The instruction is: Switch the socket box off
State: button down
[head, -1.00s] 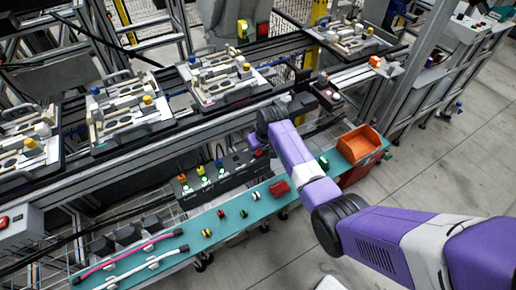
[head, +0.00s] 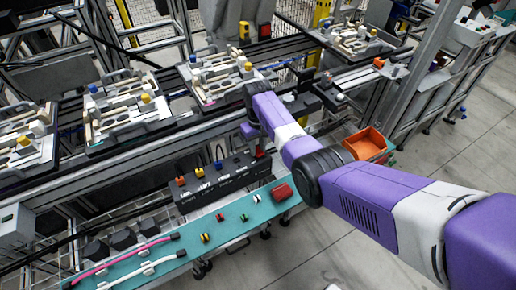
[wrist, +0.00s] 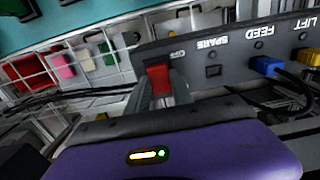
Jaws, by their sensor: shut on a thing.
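The socket box (head: 222,183) is a long black strip behind the teal shelf in the head view. In the wrist view the box (wrist: 228,76) shows upside-down labels SPARE, FEED and LIFT, with a blue plug (wrist: 264,65) under FEED. A red switch (wrist: 158,77) sits at the box's end beside an OFF label. My gripper (wrist: 160,88) is shut on the red switch, one finger on each side of it. In the head view my arm reaches over the box's right end, and the fingertips are hard to make out there.
A teal shelf (head: 217,243) with several small coloured parts and a red block (head: 282,191) runs in front of the box. An orange bin (head: 368,145) stands to the right. Fixture pallets (head: 218,77) line the conveyor behind. Dark cables (wrist: 262,104) hang near the plugs.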

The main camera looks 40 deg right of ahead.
aim_at(258, 151)
jog(key=c, duration=1.1)
grip_release()
jog(key=shift+f, duration=0.1)
jog(key=shift+r, duration=3.95)
